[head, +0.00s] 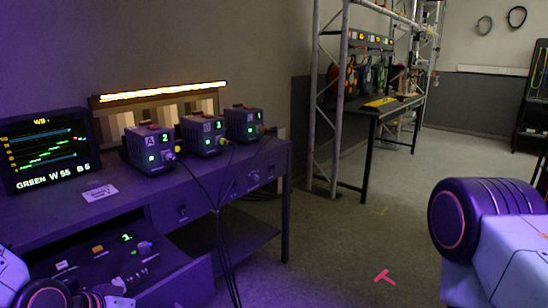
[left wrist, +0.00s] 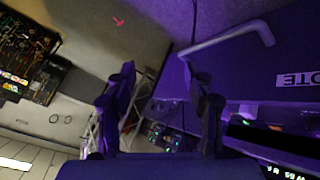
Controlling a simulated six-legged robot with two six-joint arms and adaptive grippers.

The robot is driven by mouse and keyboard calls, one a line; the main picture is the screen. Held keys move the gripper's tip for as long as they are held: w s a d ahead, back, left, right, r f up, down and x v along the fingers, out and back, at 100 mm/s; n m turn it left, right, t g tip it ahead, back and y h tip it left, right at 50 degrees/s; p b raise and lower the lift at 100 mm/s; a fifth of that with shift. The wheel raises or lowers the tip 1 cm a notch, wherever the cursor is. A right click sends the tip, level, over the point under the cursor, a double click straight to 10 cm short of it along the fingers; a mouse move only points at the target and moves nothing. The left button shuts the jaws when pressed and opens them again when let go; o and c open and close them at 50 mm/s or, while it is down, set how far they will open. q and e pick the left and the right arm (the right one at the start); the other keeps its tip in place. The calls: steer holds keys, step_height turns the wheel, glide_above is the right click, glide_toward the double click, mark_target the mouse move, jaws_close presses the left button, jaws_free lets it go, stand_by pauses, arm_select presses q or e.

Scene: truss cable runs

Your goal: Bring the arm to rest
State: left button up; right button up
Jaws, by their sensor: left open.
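My left gripper (left wrist: 165,80) shows in the left wrist view with its two dark fingers apart and nothing between them. Part of my left arm (head: 15,280) shows at the lower left corner of the head view, but its fingers cannot be made out there. A purple and white arm link of mine (head: 490,225) fills the lower right of the head view. My right gripper is in neither view.
A desk (head: 240,185) carries a monitor (head: 48,150) and three boxes, including box A (head: 150,150). Dark cables (head: 222,235) hang over its front. A truss (head: 340,100) and table (head: 375,108) stand behind. The floor around the red mark (head: 384,276) is clear.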

arm_select(q)
steer(key=s+f+g+y, duration=0.2)
steer(key=s+f+g, duration=0.1)
steer(key=s+f, duration=0.7)
steer(key=s+a+f+g+y, duration=0.1)
steer(key=s+f+g+y, duration=0.1)
steer(key=s+f, duration=0.8)
steer(key=s+g, duration=0.1)
steer(key=s, duration=0.4)
steer(key=shift+s+a+f+g, duration=0.15)
steer(key=shift+s+f+g, duration=0.2)
steer(key=shift+f+g, duration=0.05)
